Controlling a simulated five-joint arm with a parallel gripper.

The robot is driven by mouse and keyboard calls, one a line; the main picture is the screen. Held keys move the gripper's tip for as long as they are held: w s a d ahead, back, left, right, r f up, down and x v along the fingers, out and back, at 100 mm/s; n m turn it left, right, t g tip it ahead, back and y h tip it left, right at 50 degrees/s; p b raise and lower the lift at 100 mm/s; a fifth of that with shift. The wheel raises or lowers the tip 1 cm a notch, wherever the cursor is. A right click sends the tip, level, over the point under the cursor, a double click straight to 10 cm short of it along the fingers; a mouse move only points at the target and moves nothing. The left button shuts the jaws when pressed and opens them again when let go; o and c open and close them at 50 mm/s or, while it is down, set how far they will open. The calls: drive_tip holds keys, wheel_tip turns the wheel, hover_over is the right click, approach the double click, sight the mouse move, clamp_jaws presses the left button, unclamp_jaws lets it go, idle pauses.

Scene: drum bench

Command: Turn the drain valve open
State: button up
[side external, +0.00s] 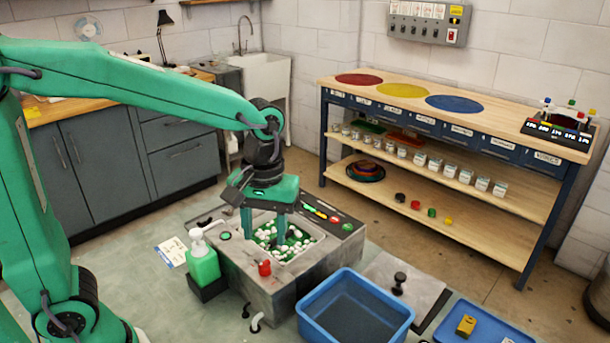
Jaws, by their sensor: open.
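A grey box-shaped machine (310,279) stands on the floor-level surface, with an open basin of white pellets over green in its top. A small red knob (264,268) sits at its front edge; it looks like the drain valve, but I cannot tell which way it is turned. A white bent pipe (257,321) shows low in front of the machine. My gripper (265,233) points down over the basin, fingers apart, with nothing seen between them. Its fingertips are above and behind the red knob, apart from it. They hide part of the pellets.
A green pump bottle (203,262) stands left of the machine. A blue tub (356,312) is at front right, beside a mat with a black-handled stamp (399,283). A blue tray (484,330) holds a yellow block (466,325). A wooden shelf bench (500,115) stands behind.

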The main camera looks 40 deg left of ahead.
sight(265, 263)
drive_tip(key=shift+s+a+f, duration=0.1)
drive_tip(key=shift+f, duration=1.85)
drive_tip(key=shift+s+a+f, duration=0.1)
drive_tip(key=shift+f, duration=1.85)
drive_tip(key=shift+w, duration=0.1)
drive_tip(key=shift+c, duration=0.3)
clamp_jaws()
